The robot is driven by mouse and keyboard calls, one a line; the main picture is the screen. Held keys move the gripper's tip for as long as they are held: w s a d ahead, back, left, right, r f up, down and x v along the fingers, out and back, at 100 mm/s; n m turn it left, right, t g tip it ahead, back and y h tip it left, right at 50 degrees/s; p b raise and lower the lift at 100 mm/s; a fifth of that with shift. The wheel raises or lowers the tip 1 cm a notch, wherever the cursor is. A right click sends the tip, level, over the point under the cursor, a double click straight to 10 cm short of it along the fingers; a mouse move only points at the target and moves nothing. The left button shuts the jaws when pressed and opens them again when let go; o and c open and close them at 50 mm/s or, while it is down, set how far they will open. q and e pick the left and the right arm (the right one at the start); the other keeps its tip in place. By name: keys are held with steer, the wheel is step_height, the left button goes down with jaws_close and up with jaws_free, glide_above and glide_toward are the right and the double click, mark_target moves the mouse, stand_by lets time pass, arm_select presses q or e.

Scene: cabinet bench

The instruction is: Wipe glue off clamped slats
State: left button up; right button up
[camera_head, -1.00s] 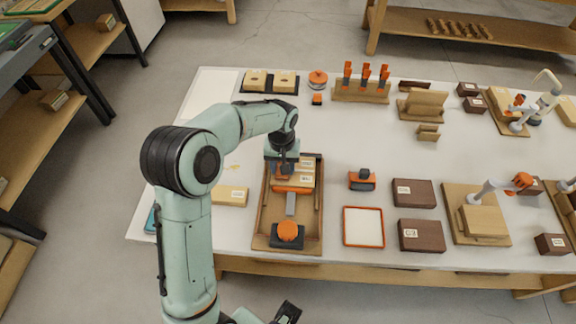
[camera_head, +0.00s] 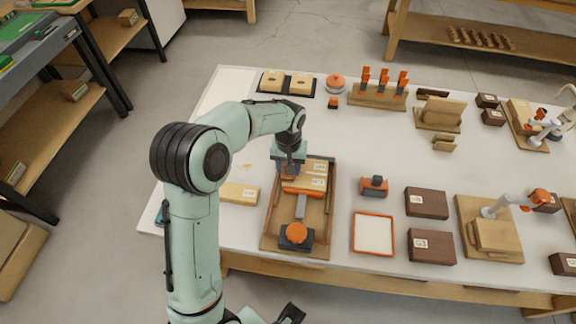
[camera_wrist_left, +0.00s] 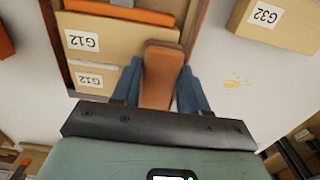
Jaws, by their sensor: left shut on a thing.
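The wooden clamping tray (camera_head: 268,232) holds pale slats (camera_head: 317,168) with labels; the wrist view shows slats marked G12 (camera_wrist_left: 120,45). An orange bar (camera_head: 303,192) lies across the slats, and a grey screw with an orange knob (camera_head: 293,233) is at the tray's near end. My left gripper (camera_head: 287,172) is over the tray's left edge. In the left wrist view its blue fingers (camera_wrist_left: 160,90) are shut on an orange-brown block (camera_wrist_left: 162,75). Whether the block touches a slat I cannot tell. Yellowish glue (camera_wrist_left: 236,82) shows on the white surface beside the tray.
A slat marked G32 (camera_wrist_left: 278,20) lies left of the tray in the head view (camera_head: 240,194). Right of the tray are an orange-black tool (camera_head: 374,186), an orange-rimmed white tray (camera_head: 373,252) and dark boxes (camera_head: 426,203).

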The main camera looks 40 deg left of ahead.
mark_target(307, 177)
arm_select(q)
steer(key=shift+w+d+f+p, duration=0.1)
steer(key=shift+w+d, duration=0.25)
steer(key=shift+d, duration=0.25)
steer(key=shift+w+d+f+p, duration=0.15)
steer(key=shift+w+d, duration=0.2)
steer(key=shift+d, duration=0.3)
steer(key=shift+w+d+r+p, duration=0.1)
steer(key=shift+w+d, duration=0.25)
steer(key=shift+d, duration=0.25)
arm_select(e)
steer(key=shift+w+r, duration=0.15)
steer(key=shift+r, duration=0.2)
arm_select(q)
steer(key=shift+w+d+p, duration=0.3)
steer(key=shift+w+d, duration=0.3)
steer(key=shift+d, duration=0.3)
steer(key=shift+w+d+p, duration=0.3)
steer(key=shift+w+d, duration=0.3)
steer(key=shift+d, duration=0.3)
arm_select(e)
steer(key=shift+w+r, duration=0.3)
steer(key=shift+r, duration=0.4)
arm_select(q)
steer(key=shift+d, duration=0.1)
steer(key=shift+w+d, duration=0.55)
steer(key=shift+d, duration=0.15)
arm_select(e)
steer(key=shift+w+r, duration=0.15)
steer(key=shift+r, duration=0.15)
